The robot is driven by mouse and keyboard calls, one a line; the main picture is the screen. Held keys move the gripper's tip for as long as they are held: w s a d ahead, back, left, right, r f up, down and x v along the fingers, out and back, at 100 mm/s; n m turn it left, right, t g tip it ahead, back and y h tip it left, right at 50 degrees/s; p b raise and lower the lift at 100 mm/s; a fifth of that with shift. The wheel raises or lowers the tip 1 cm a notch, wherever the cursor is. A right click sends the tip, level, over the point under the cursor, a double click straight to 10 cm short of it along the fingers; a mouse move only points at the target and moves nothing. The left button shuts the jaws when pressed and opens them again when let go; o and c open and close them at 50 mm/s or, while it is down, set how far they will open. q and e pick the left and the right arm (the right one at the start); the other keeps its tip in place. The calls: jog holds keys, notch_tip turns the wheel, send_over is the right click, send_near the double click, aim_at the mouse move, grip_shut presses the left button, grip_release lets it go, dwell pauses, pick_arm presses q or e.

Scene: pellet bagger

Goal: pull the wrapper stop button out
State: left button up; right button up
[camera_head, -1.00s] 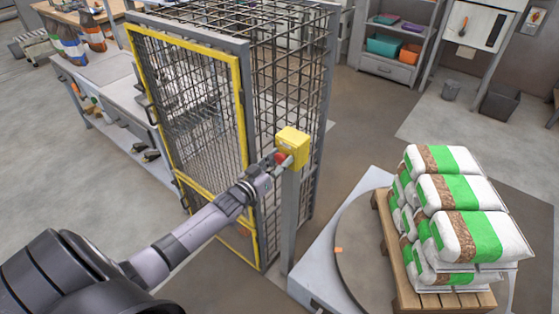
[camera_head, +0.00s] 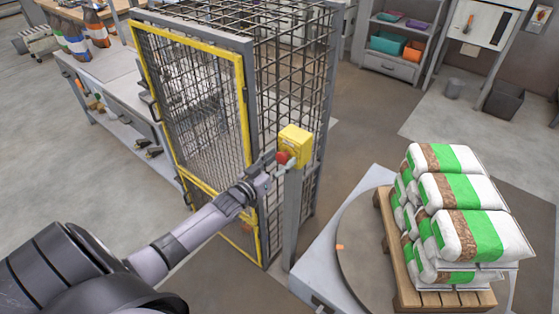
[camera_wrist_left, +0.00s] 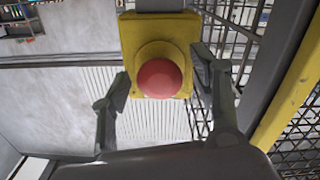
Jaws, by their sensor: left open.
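The wrapper stop button is a red round mushroom head (camera_wrist_left: 160,78) on a yellow box (camera_head: 296,143) atop a grey post. The red button also shows in the head view (camera_head: 283,157), on the box's left face. My left gripper (camera_head: 272,163) is open just in front of it. In the left wrist view my two fingers (camera_wrist_left: 160,88) stand on either side of the button, with gaps between them and the red head. How far the button stands out from its yellow collar is hard to tell. My right gripper is not in view.
A wire-mesh cage with a yellow-framed door (camera_head: 243,120) stands close behind and left of my left gripper. A round turntable (camera_head: 358,262) carries a wooden pallet (camera_head: 402,278) of stacked bags at right. Open floor lies beyond the post.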

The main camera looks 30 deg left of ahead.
pick_arm(q)
jog(key=s, duration=1.2)
jog(key=shift+a, duration=0.45)
jog(key=shift+f, duration=0.1)
jog(key=s+d+f+g+y, duration=0.1)
jog(key=s+f+g, duration=0.3)
jog(key=f, duration=0.7)
jog(key=s+d+f+g, duration=0.1)
jog(key=s+f+g, duration=0.1)
jog(key=s+f, duration=0.6)
jog(key=s+d+f+g+y, duration=0.1)
jog(key=s+f+g, duration=0.2)
jog(key=f, duration=1)
jog(key=s+d+f+m+g, duration=0.2)
jog(key=s+d+f+g, duration=0.2)
jog(key=s+f, duration=0.7)
jog(key=s+d, duration=0.2)
jog(key=shift+s+d+g, duration=0.3)
jog(key=shift+s, duration=0.05)
jog(key=s+d+f+g, duration=0.1)
jog(key=s, duration=0.3)
jog(key=s+d+f+m+g, duration=0.1)
jog(key=s+d, duration=0.1)
jog(key=s, duration=0.1)
jog(key=s+d+f+m+g, duration=0.1)
jog(key=s+d+f, duration=0.1)
jog(key=s, duration=0.2)
jog(key=shift+s+d, duration=0.25)
jog(key=shift+s, duration=0.05)
